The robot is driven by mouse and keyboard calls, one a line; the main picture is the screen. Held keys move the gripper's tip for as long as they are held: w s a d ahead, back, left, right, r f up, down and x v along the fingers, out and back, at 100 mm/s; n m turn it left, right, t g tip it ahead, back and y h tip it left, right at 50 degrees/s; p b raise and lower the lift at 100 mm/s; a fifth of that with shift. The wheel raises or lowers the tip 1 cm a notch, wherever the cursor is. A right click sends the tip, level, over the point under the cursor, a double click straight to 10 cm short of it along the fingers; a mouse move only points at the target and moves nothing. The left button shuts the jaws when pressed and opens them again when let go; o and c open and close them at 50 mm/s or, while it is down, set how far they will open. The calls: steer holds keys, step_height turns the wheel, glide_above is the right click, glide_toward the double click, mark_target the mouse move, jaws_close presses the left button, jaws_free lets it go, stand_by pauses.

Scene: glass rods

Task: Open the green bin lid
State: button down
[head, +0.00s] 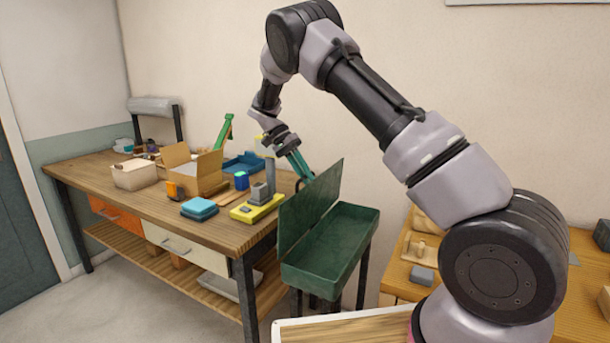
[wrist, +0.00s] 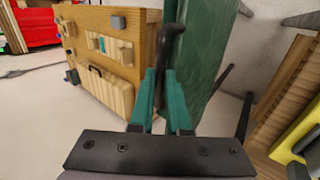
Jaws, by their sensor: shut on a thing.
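The green bin (head: 345,240) stands on dark legs between the two tables, its open tray in sight in the head view. Its lid (head: 309,212) stands up steeply along the bin's left edge, and its green panel also shows in the wrist view (wrist: 205,50). My gripper (head: 302,170) is at the lid's upper left side. In the wrist view its teal fingers (wrist: 159,80) are shut on the dark curved lid handle (wrist: 168,42). The grip itself is partly hidden between the fingers.
A workbench (head: 100,185) left of the bin holds a cardboard box (head: 195,172), a blue tray (head: 243,163) and a yellow-based device (head: 258,208) near the lid. A lower wooden table (head: 395,285) with small blocks stands right of the bin.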

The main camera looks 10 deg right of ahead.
steer(key=shift+s+a+f, duration=0.1)
steer(key=shift+s+f, duration=0.05)
steer(key=shift+f, duration=0.1)
steer(key=c, duration=1.2)
jaws_free()
steer(key=shift+o, duration=0.2)
steer(key=v, duration=1.1)
